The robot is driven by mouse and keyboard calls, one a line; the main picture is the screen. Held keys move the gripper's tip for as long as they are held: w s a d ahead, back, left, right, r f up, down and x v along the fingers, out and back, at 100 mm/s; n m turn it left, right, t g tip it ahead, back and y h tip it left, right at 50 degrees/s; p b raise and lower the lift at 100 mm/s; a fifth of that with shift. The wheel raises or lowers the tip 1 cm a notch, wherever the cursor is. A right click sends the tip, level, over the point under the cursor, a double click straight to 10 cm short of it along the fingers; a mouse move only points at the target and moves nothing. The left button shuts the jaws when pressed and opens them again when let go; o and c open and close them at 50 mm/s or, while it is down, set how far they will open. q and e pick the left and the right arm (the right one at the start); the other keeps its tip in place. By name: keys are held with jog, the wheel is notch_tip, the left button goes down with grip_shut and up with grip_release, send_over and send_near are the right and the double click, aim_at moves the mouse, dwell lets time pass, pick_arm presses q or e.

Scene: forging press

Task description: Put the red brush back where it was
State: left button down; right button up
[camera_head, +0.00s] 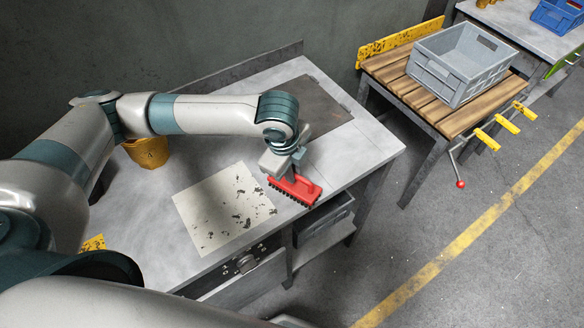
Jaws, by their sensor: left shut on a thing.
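A red brush (296,190) with dark bristles is at the right edge of a pale square sheet, over the grey workbench. My left gripper (288,174) comes down from above and is shut on the brush. The bristles point down toward the bench top. I cannot tell whether they touch it. The pale sheet (205,212) has dark flakes scattered over its right and lower parts. My right gripper is not in view.
A yellow bucket (150,154) stands behind my left arm. A dark plate (325,105) lies at the bench's back right. A grey crate (462,62) sits on a wooden-slatted table (395,80). The bench's right end (375,150) is clear.

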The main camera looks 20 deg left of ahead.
aim_at(288, 189)
pick_arm(q)
jog(key=shift+f, duration=0.1)
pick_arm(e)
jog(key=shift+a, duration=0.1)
pick_arm(q)
jog(key=c, duration=1.8)
grip_release()
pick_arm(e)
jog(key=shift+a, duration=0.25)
